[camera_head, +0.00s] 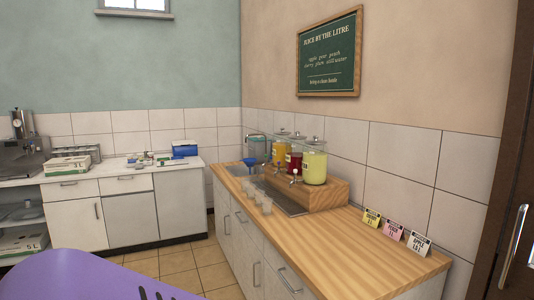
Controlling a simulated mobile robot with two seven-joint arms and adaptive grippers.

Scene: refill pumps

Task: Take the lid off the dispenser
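Several glass dispensers stand on a wooden riser (328,193) at the back of the counter on the right. The nearest dispenser (315,168) holds yellow-green liquid, and its lid (315,144) is on top. Behind it stand a red dispenser (294,162) and an orange dispenser (279,154), partly hidden by one another. Their lids are small in the view but appear to be on. Small taps stick out at the front of the dispensers. Neither of my grippers shows.
Several clear cups (266,205) and a blue funnel (249,162) are by the metal drip tray (285,203). The near wooden counter top (350,255) is clear. A second counter (120,178) with a blue box (185,149) is at the left.

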